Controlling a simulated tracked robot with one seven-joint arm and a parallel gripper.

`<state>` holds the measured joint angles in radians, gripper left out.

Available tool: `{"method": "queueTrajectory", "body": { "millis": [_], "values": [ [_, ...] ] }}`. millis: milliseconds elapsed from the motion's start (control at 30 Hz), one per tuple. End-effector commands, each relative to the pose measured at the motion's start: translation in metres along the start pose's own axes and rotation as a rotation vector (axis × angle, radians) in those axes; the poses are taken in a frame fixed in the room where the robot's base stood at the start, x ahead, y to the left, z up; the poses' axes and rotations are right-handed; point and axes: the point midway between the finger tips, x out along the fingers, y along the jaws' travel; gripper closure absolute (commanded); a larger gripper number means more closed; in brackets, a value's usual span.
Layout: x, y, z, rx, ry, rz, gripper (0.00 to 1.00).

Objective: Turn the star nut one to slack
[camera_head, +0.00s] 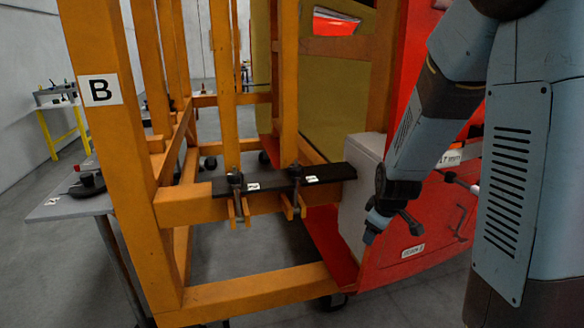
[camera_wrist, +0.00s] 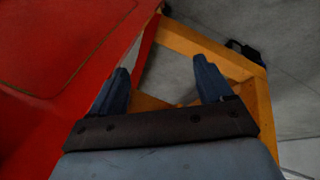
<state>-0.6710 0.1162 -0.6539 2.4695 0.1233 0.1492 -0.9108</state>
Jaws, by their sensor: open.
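Two dark clamp fittings, a left one (camera_head: 236,181) and a right one (camera_head: 295,174), sit on a black bar (camera_head: 333,172) across the orange frame in the head view. Each has a small white label beside it, too small to read, so I cannot tell which is star nut one. My gripper (camera_head: 391,230) is to the right of both fittings and apart from them, in front of the red body. In the wrist view my gripper (camera_wrist: 162,70) is open with nothing between its fingers. No fitting can be made out there.
The orange frame (camera_head: 118,150), marked B, has upright posts and a low beam (camera_head: 250,290). A pale box (camera_head: 360,190) and the red body (camera_head: 420,250) stand close by my gripper. A grey table (camera_head: 75,205) is at left. Floor shows below the frame.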

Motion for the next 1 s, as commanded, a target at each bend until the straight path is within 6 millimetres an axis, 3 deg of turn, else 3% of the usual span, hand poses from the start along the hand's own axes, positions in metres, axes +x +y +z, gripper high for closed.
{"method": "queueTrajectory", "body": {
  "millis": [200, 500, 767, 1000],
  "values": [
    [0.046, 0.001, -0.005, -0.231, -0.057, 0.098, 0.20],
    [0.083, 0.011, -0.020, -0.596, -0.134, 0.282, 0.20],
    [0.089, 0.023, -0.049, -0.949, -0.206, 0.482, 0.20],
    [0.073, 0.025, -0.095, -1.295, -0.276, 0.703, 0.20]
  ]
}}
